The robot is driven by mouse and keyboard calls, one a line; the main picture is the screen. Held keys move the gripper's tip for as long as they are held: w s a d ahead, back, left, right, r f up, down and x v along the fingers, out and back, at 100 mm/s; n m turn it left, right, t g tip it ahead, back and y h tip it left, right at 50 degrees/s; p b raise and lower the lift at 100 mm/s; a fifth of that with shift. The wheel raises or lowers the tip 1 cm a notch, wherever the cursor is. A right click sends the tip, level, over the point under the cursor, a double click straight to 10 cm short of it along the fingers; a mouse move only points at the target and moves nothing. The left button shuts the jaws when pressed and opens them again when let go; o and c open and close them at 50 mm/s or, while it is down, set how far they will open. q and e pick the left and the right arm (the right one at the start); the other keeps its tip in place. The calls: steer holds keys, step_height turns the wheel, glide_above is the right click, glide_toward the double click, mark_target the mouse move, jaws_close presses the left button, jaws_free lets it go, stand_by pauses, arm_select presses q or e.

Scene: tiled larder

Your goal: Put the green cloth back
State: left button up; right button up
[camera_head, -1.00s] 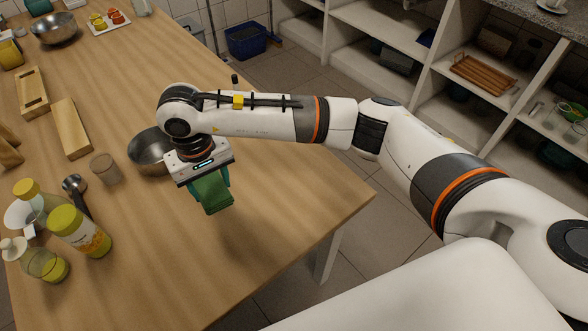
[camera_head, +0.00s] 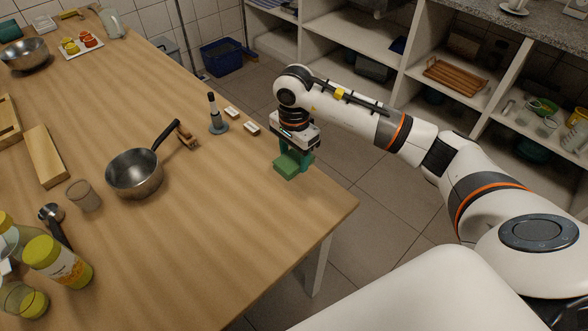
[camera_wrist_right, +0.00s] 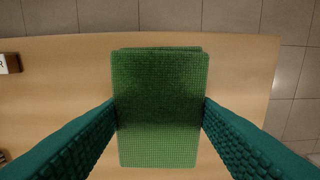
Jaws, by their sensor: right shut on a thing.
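The green cloth (camera_head: 292,165) is a folded, textured block near the right edge of the wooden table (camera_head: 225,230) in the head view. My right gripper (camera_head: 294,157) is shut on it from above. In the right wrist view the cloth (camera_wrist_right: 160,105) fills the space between the two teal fingers, which press on its left and right sides. Whether the cloth touches the table top or hangs just above it, I cannot tell. My left gripper is not in view.
Bottles (camera_head: 57,262) stand at the lower left. The table's front right part is clear. Shelves (camera_head: 400,60) stand beyond the floor.

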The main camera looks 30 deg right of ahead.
mark_target(294, 168)
step_height(294, 168, down, 5)
steer(key=shift+r, duration=0.15)
steer(key=shift+f, duration=0.3)
steer(key=o, duration=0.4)
steer(key=shift+f, duration=0.1)
steer(key=o, duration=0.5)
steer(key=shift+r+p, duration=0.3)
steer(key=shift+r, duration=0.05)
step_height(294, 168, up, 12)
steer(key=shift+f+b, duration=0.1)
steer(key=shift+b, duration=0.6)
